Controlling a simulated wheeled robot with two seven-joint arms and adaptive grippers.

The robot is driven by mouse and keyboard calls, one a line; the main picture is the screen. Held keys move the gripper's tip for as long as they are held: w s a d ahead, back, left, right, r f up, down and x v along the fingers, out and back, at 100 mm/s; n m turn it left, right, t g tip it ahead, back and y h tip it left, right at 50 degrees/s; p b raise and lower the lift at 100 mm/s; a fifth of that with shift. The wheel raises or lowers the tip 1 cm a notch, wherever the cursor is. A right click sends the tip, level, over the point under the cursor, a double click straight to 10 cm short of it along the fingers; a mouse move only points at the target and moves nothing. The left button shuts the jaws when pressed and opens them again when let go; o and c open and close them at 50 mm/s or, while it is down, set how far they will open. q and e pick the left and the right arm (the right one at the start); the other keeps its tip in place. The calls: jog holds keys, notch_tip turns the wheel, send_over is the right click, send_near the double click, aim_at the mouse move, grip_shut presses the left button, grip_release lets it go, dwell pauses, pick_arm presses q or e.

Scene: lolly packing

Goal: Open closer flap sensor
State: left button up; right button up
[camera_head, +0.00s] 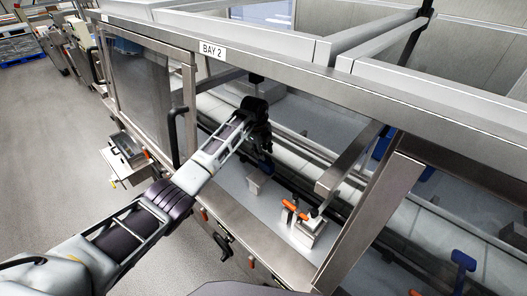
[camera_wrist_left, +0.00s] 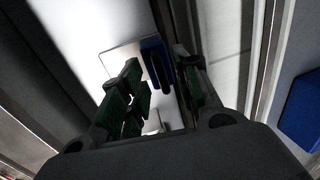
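My left arm reaches in through the opening under the BAY 2 sign, and its dark gripper (camera_head: 264,160) points down inside the bay. In the left wrist view the two green-padded fingers (camera_wrist_left: 163,88) stand apart, with a gap between them. A blue part with a dark slot (camera_wrist_left: 156,64) lies beyond the fingertips, beside a pale plate (camera_wrist_left: 120,58). I cannot tell whether the fingers touch it. No label marks the closer flap sensor, so I cannot tell whether this blue part is it. My right gripper is not in view.
A small grey block (camera_head: 257,181) stands below the gripper. An orange-handled fixture (camera_head: 307,232) stands to its right. The frame beam (camera_head: 290,78) runs above the opening, and an open door frame (camera_head: 370,215) stands at right. Another blue part (camera_wrist_left: 302,108) shows at the wrist view's right.

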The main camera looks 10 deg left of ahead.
pick_arm(q)
jog(key=shift+f, duration=0.5)
grip_shut()
